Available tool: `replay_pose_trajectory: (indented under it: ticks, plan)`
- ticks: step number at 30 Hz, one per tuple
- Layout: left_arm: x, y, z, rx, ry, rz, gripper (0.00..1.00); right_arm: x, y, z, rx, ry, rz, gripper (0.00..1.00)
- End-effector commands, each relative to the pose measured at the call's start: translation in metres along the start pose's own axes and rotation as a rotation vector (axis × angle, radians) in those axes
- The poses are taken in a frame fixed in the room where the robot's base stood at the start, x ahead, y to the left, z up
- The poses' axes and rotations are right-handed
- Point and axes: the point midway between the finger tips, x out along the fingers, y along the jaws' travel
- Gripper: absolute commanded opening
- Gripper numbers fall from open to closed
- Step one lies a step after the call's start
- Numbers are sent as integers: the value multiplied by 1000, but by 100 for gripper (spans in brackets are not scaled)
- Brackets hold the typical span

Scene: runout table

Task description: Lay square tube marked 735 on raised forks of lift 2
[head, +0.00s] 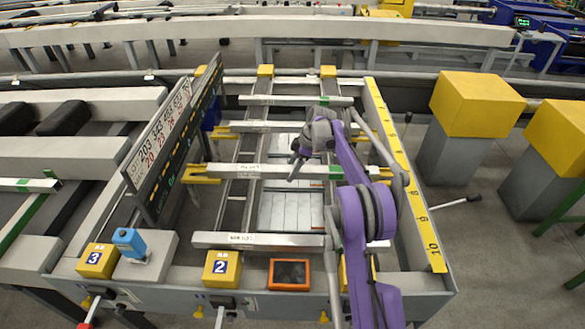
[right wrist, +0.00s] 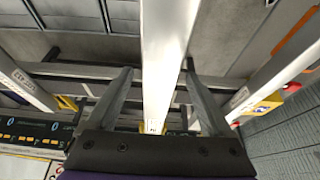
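Several square tubes lie crosswise on the runout table: a front tube (head: 285,241), a middle tube with a green mark (head: 270,172), and others behind, including a far tube (head: 295,100). Their small labels are too small to read, so I cannot tell which is marked 735. My right gripper (head: 297,163) is over the middle tube. In the right wrist view my right gripper (right wrist: 160,98) is open, with a pale tube (right wrist: 165,55) running between its fingers, clear of both. Yellow forks (head: 200,175) show by the middle tube's left end; whether they are raised is unclear. My left gripper is out of view.
A numbered board (head: 165,135) stands at left. A yellow scale (head: 405,170) edges the right side. Yellow-topped posts (head: 478,105) stand beyond.

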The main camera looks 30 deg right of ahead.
Motion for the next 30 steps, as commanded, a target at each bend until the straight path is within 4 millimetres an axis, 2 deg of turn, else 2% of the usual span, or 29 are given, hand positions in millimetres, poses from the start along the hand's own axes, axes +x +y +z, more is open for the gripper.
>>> replay_pose_trajectory:
  ticks: [7, 11, 24, 30]
  plan:
    - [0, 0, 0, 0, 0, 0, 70, 1, 0, 1, 0, -1, 0, 85]
    - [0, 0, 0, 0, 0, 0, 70, -8, 0, 1, 1, -1, 0, 85]
    - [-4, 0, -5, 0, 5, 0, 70, -90, 0, 0, 1, 0, 1, 85]
    - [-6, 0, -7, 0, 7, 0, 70, -107, 0, 0, 1, 0, 0, 85]
